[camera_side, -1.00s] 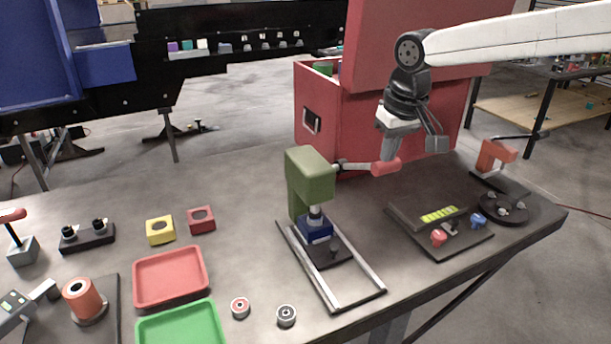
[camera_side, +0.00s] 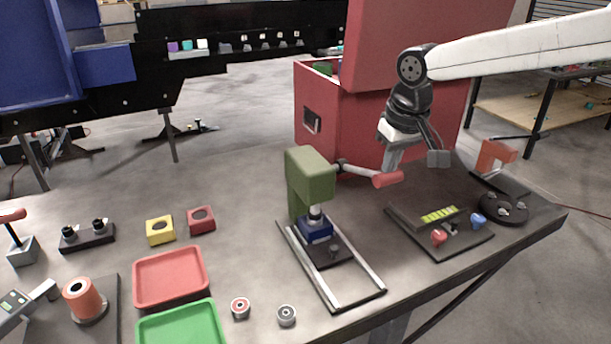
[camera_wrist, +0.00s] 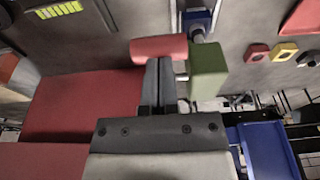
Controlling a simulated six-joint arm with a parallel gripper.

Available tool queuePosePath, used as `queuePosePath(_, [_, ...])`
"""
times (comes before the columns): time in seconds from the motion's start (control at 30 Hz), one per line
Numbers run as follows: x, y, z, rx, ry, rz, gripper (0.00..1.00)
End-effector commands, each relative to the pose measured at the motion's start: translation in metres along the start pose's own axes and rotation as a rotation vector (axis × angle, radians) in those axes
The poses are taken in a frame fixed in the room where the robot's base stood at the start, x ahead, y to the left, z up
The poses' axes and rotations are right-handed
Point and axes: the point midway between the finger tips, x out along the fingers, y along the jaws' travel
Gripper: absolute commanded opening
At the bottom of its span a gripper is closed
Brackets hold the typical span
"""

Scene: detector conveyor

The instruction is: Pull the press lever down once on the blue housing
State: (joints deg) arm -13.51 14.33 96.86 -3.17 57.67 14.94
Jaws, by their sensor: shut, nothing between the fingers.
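The green press (camera_side: 310,172) stands on its rail base, with the blue housing (camera_side: 315,231) under its ram. In the side view the lever's red handle (camera_side: 387,179) sticks out to the right and slopes slightly down. My gripper (camera_side: 390,165) is shut and empty, its fingertips right at the handle from above and behind, partly hidden by it. In the wrist view the shut fingers (camera_wrist: 158,62) reach the red handle (camera_wrist: 158,48); whether they touch is hard to tell. The press head (camera_wrist: 207,68) is beside them, and part of the blue housing (camera_wrist: 196,20) shows beyond.
A large red case (camera_side: 360,125) stands close behind my gripper. A dark panel with knobs (camera_side: 440,225) lies right of the press. Red (camera_side: 170,278) and green (camera_side: 180,325) trays lie to the left, near yellow (camera_side: 160,231) and red (camera_side: 201,220) blocks.

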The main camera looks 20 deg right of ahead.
Motion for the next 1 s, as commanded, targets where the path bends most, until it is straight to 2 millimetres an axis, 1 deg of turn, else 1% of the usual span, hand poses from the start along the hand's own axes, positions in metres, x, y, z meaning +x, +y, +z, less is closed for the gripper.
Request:
queuePosePath(0.47, [0.001, 0.0, 0.001, 0.0, -0.001, 0.0, 0.0])
queuePosePath(1.0, [0.017, 0.0, 0.01, 0.0, -0.002, 0.0, 0.0])
